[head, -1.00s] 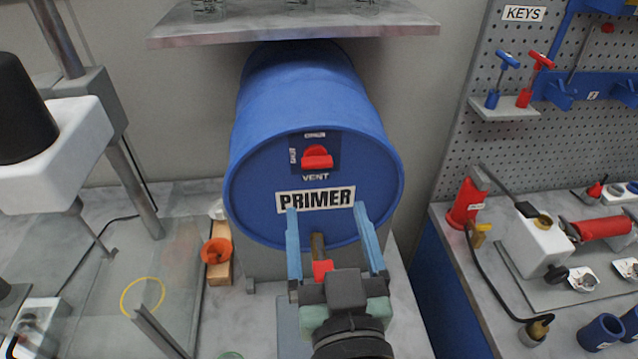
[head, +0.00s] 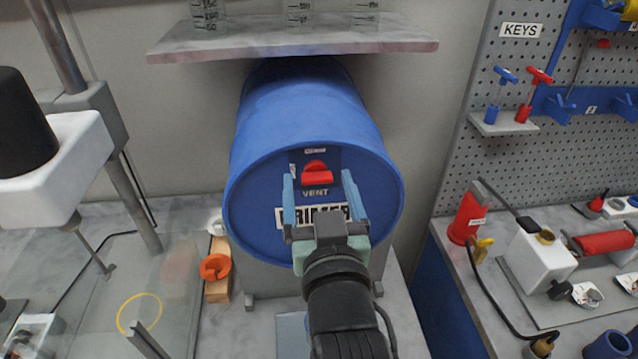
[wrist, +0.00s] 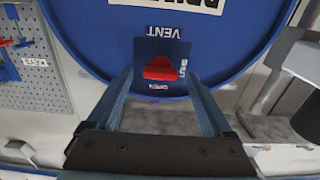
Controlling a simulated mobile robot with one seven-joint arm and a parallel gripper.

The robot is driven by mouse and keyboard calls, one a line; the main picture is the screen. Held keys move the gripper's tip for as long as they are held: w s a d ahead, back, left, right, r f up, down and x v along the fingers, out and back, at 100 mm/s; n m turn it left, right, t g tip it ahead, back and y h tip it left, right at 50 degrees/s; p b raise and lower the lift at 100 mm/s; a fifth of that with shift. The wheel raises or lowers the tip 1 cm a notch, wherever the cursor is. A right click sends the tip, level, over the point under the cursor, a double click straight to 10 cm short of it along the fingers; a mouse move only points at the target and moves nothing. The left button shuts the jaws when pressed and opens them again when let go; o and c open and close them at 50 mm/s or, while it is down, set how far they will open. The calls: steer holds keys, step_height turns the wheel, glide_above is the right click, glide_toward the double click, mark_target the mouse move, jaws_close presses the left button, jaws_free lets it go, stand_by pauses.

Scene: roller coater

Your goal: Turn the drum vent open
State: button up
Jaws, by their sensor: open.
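The blue drum (head: 300,110) lies on its side, its round face toward me. The red vent knob (head: 317,173) sits on a dark blue plate near the top of that face, above the word VENT and the PRIMER label. A SHUT mark is at its left and another mark above it. My gripper (head: 318,180) is open and empty just in front of the face, its blue fingers on either side of the knob's lower part in the picture. In the wrist view the knob (wrist: 161,68) shows upside down between and beyond the fingertips, apart from both.
A shelf (head: 290,45) with glass vessels hangs just above the drum. An orange funnel-like part (head: 215,267) stands on a wooden block at left. A bench with a red cylinder (head: 466,218) and a white container (head: 540,255) is at right, below a pegboard.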

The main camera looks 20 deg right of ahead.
jaws_close()
stand_by(0.3)
steer(key=shift+m, duration=0.3)
steer(key=m, duration=0.9)
steer(key=shift+f, duration=0.1)
steer(key=m, duration=0.4)
steer(key=shift+p, duration=0.3)
steer(key=shift+d+f+m, duration=0.1)
steer(key=shift+m, duration=2)
